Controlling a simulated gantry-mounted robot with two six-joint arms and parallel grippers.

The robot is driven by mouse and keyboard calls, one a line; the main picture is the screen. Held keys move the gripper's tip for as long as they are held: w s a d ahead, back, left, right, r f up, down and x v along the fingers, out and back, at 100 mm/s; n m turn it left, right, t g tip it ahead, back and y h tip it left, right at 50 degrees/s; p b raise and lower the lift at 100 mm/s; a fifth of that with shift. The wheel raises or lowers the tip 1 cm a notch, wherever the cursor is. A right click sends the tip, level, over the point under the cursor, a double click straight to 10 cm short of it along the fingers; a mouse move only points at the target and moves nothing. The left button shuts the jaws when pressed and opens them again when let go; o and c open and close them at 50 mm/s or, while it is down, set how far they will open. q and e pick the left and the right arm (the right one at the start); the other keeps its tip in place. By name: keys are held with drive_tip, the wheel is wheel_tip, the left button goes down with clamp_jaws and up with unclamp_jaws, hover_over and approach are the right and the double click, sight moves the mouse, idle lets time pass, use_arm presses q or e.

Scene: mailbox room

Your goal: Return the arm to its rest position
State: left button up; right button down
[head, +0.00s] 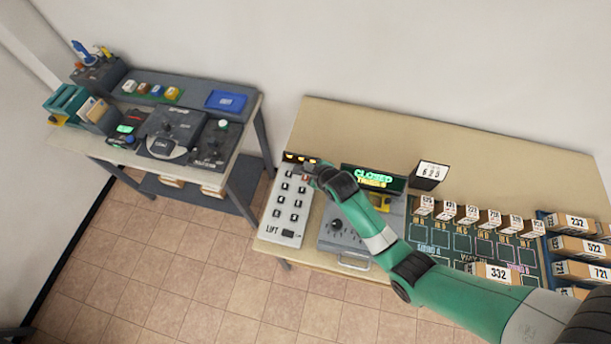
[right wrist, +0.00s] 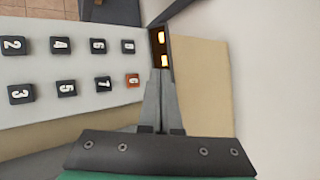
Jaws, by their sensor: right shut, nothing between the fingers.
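My right arm (head: 450,290) comes in from the lower right and reaches over the right-hand table. My right gripper (head: 308,168) is at the top right corner of the white button panel marked LIFT (head: 267,229). In the right wrist view the gripper (right wrist: 161,72) is shut and empty, its fingertips close to a small dark display with orange lights (right wrist: 158,40). Whether it touches the panel I cannot tell. My left gripper is not in view.
A dark mat (head: 455,243), numbered boxes (head: 490,272) and a box rack (head: 555,262) lie right. Another table (head: 75,145) with devices stands left. A floor gap separates the tables.

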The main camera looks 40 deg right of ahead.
idle(0.5)
drive_tip(key=w+a+r+n+t, duration=0.15)
drive_tip(key=w+r, duration=0.25)
drive_tip(key=r, duration=0.5)
drive_tip(key=w+a+r+t, duration=0.3)
drive_tip(key=r, duration=0.7)
drive_tip(key=w+a+r+n+t, duration=0.15)
drive_tip(key=w+r, duration=0.25)
drive_tip(key=r, duration=0.5)
drive_tip(key=s+a+r+n+t+y, duration=0.1)
drive_tip(key=a+r+n+t, duration=0.1)
drive_tip(key=r, duration=0.5)
drive_tip(key=s+a+r+n+t+y, duration=0.1)
drive_tip(key=a+r+n+t, duration=0.1)
drive_tip(key=r, duration=0.5)
drive_tip(key=s+a+r+n+t+y, duration=0.15)
drive_tip(key=s+r+n+t, duration=0.25)
drive_tip(key=s+r+n, duration=0.8)
drive_tip(key=s+a+r+n+t+y, duration=0.15)
drive_tip(key=s+r+n+t, duration=0.45)
drive_tip(key=r+n, duration=0.6)
wheel_tip(320, 180, up, 19)
drive_tip(key=s+g+p, duration=0.1)
drive_tip(key=p, duration=1.6)
drive_tip(key=shift+a+p, duration=0.2)
drive_tip(key=shift+p, duration=0.15)
